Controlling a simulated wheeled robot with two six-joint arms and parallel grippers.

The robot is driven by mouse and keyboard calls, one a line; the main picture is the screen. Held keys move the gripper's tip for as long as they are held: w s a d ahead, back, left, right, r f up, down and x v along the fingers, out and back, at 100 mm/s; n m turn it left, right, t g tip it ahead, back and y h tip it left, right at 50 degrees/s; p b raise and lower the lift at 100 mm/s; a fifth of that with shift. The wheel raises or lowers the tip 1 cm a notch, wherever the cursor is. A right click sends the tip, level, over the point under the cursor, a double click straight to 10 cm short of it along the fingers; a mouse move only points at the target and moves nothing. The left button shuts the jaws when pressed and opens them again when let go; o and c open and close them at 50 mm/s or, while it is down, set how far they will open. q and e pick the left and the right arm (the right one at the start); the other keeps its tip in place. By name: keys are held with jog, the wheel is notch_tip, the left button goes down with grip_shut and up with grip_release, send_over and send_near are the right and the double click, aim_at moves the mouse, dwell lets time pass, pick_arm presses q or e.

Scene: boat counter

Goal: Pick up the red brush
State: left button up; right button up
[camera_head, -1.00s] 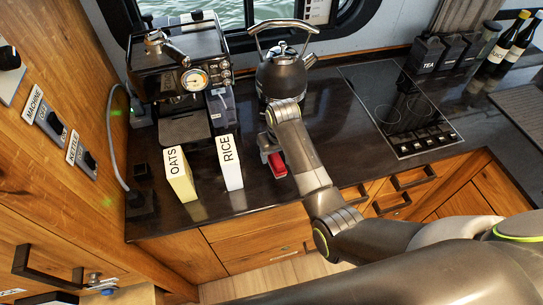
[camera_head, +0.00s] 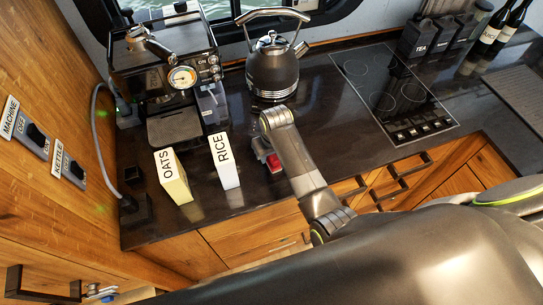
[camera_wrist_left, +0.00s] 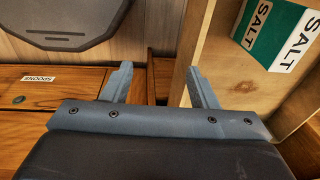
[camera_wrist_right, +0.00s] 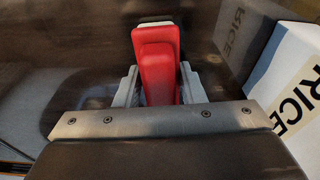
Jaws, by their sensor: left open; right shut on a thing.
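The red brush (camera_wrist_right: 157,65) is between the fingers of my right gripper (camera_wrist_right: 158,88) in the right wrist view. The gripper is shut on it, and a pale edge shows at the brush's far end. In the head view the red brush (camera_head: 273,164) shows small beside my right gripper (camera_head: 265,155), just right of the rice box. The forearm hides part of the gripper there. I cannot tell whether the brush touches the counter. My left gripper (camera_wrist_left: 160,88) is open and empty in the left wrist view. It is not in the head view.
The oats box (camera_head: 173,176) and rice box (camera_head: 224,160) stand left of my right gripper. A kettle (camera_head: 272,70) is behind it, the coffee machine (camera_head: 165,75) back left, the cooktop (camera_head: 392,95) right. A salt box (camera_wrist_left: 275,32) is near my left gripper.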

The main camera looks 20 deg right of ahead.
jog(key=shift+f, duration=0.1)
jog(key=shift+c, duration=0.7)
jog(key=shift+r, duration=0.4)
notch_tip(320, 180, up, 8)
jog(key=shift+r+b, duration=0.1)
jog(key=shift+b, duration=1.05)
pick_arm(q)
jog(key=shift+w+f, duration=0.9)
jog(key=shift+f, duration=0.25)
pick_arm(e)
jog(key=shift+r, duration=0.55)
